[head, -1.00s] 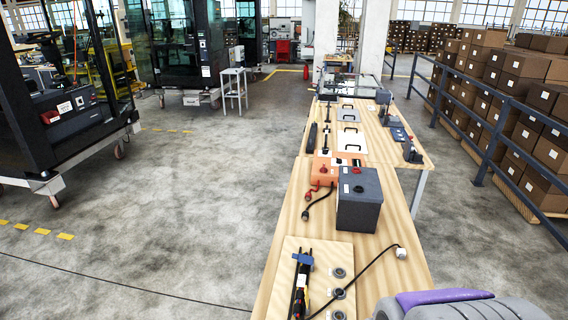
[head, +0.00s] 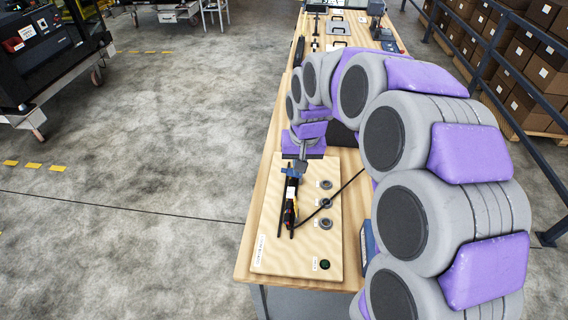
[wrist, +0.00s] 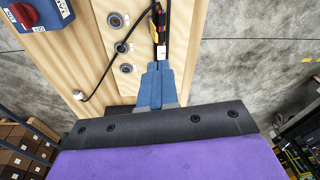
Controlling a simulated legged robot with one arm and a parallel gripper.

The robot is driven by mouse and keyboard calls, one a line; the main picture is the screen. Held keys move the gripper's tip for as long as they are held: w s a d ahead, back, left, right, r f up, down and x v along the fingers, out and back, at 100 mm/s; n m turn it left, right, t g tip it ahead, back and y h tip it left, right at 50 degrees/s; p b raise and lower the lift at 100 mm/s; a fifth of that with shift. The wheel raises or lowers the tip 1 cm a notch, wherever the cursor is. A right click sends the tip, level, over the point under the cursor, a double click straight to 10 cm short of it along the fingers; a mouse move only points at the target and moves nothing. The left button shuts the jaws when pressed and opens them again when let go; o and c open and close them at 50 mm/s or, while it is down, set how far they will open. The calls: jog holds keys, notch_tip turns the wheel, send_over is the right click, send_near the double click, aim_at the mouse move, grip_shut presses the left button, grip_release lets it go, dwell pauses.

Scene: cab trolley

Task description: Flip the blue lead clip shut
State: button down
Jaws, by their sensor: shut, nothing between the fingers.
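The small blue lead clip (head: 291,172) sits at the far end of the dark lead channel on the pale wooden board (head: 272,238). A black, yellow and red lead (head: 290,205) lies along the channel; it also shows in the wrist view (wrist: 160,22). My gripper (head: 301,167) is shut and empty, pointing down at the clip from its far side. In the head view its tips overlap or nearly touch the clip; I cannot tell contact. In the wrist view my gripper's blue-grey fingers (wrist: 156,66) are together, and I cannot separate the clip from them. How far the clip is closed is unclear.
Several round grey sockets (head: 326,204) line the board's right side, with a black cable running past them. A red switch on a blue box (wrist: 40,12) stands beside the board. A railing (head: 490,60) and stacked cartons lie right; open floor lies left.

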jog(key=w+a+f+m+t, duration=0.1)
jog(key=w+f, duration=0.3)
jog(key=w, duration=0.5)
jog(key=w+f+m+t, duration=0.1)
jog(key=w+f, duration=0.3)
jog(key=w, duration=0.5)
jog(key=b, duration=0.1)
send_over(284, 171)
jog(key=shift+h, duration=0.3)
jog(key=f, duration=1.2)
jog(key=shift+d+f, duration=0.2)
jog(key=shift+a+f, duration=0.2)
jog(key=shift+f, duration=0.55)
jog(key=shift+w, duration=0.1)
